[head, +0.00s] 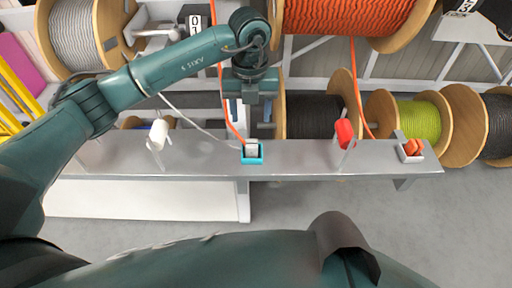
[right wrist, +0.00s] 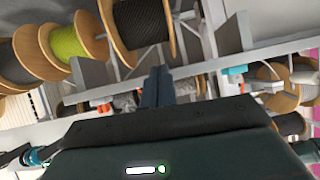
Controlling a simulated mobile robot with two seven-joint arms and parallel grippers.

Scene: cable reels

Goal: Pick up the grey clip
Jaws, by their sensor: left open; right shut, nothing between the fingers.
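A small light-grey block, which looks like the grey clip (head: 251,148), sits in a teal-rimmed holder (head: 252,160) at the middle of the grey metal bench. My left gripper (head: 249,112) points down just behind and above it, with its fingers apart and nothing visible between them. An orange cable hangs beside the fingers and runs down to the holder. My right gripper (right wrist: 158,82) shows in the right wrist view with its two fingers together and empty, apart from the clip.
The bench (head: 300,158) also bears a white piece (head: 158,134) on a post, a red piece (head: 345,132) on a post, and a grey holder (head: 415,156) with orange clips (head: 410,145). Large cable reels (head: 420,118) stand behind. Floor in front is clear.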

